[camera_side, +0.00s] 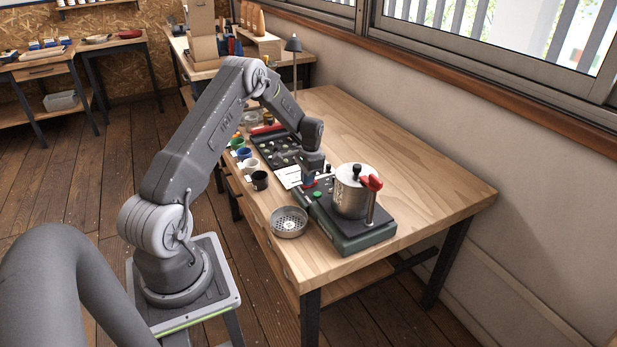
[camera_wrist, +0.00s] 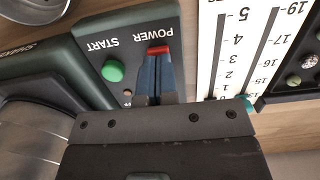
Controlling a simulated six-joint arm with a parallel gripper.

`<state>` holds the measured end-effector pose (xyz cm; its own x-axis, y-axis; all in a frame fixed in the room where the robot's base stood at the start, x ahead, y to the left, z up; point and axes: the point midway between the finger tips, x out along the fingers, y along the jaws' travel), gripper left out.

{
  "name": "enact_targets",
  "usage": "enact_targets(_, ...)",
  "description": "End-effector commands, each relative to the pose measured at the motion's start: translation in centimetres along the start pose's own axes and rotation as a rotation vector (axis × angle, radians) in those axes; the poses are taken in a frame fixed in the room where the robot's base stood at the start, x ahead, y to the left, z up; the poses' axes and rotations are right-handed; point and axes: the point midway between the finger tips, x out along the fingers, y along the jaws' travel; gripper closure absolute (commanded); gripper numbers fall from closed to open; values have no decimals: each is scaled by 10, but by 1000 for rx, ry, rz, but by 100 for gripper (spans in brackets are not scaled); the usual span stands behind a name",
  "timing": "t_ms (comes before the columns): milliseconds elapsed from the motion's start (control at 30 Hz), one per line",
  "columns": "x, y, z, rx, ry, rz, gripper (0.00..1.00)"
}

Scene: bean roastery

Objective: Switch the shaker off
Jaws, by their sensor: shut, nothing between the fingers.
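The shaker (camera_side: 345,235) is a dark green base on the near part of the bench, carrying a steel pot (camera_side: 352,196) with a lid and a red-handled clamp (camera_side: 371,183). In the wrist view its panel (camera_wrist: 95,50) shows a round green START button (camera_wrist: 113,70) and a red switch (camera_wrist: 159,50) beside the POWER label. My gripper (camera_side: 309,181) is shut and empty, low over the panel end. In the wrist view its fingertips (camera_wrist: 158,64) are right at the red switch and cover part of it. I cannot tell whether they touch it or which way the switch sits.
A white number card (camera_wrist: 230,45) lies close beside the panel. A dark tray of beans (camera_side: 272,147) and several cups, including a black one (camera_side: 260,180), stand beyond. A round metal sieve (camera_side: 289,222) sits left of the shaker. The bench's right side is clear.

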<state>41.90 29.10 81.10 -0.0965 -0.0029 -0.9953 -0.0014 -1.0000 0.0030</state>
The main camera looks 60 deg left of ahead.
Motion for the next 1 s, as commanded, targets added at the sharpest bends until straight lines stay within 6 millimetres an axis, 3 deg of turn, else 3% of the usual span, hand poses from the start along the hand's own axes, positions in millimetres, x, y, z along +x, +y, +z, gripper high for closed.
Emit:
enact_targets(600,-4,2,-21,3,11,-3,100)
enact_targets(1000,-8,2,-20,3,9,-2,100)
